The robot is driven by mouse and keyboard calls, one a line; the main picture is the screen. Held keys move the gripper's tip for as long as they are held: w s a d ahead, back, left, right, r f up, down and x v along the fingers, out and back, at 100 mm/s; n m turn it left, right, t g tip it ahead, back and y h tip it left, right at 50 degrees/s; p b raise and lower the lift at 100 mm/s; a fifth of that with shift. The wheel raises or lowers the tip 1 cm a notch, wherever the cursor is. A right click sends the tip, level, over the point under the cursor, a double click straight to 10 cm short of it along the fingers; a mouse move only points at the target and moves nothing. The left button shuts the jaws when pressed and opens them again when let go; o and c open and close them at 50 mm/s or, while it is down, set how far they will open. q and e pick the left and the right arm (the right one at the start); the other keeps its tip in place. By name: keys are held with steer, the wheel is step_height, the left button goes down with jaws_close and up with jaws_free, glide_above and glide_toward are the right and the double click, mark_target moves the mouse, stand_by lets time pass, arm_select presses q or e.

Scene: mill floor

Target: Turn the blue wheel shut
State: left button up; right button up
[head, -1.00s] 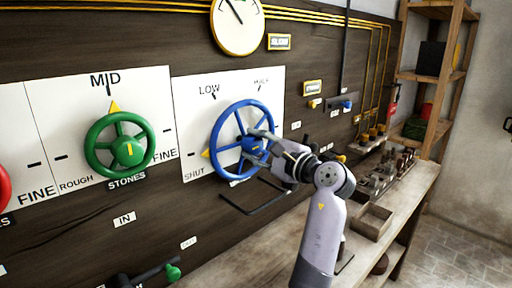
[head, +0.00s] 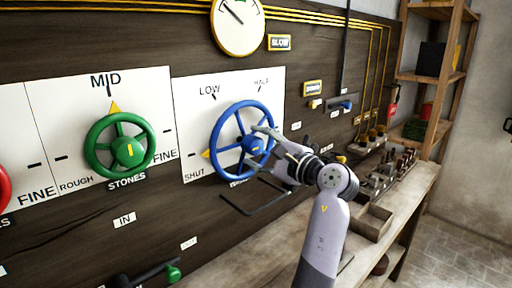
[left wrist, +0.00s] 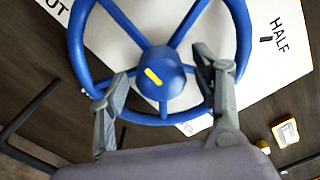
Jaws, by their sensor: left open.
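The blue wheel (head: 216,135) is mounted on a white dial plate (head: 190,108) marked SHUT, LOW and HALF. In the head view its yellow pointer (head: 206,154) is at the left, close to the SHUT label (head: 194,172). My left gripper (head: 262,147) is open in front of the wheel's right part. In the left wrist view the wheel (left wrist: 76,45) fills the upper middle, and my left gripper (left wrist: 162,72) has one finger on each side of the blue hub. Its fingers overlap the rim; I cannot tell whether they touch it. My right gripper is not in view.
A green wheel (head: 92,135) is to the left, with a red wheel (head: 3,188) at the edge. A round gauge (head: 238,35) hangs above. A black bracket (head: 255,211) sticks out below the blue wheel. A wooden bench (head: 408,195) with small parts runs along the right.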

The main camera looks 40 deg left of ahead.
arm_select(q)
steer(key=d, duration=0.6)
steer(key=shift+s+d, duration=0.3)
steer(key=shift+d, duration=0.1)
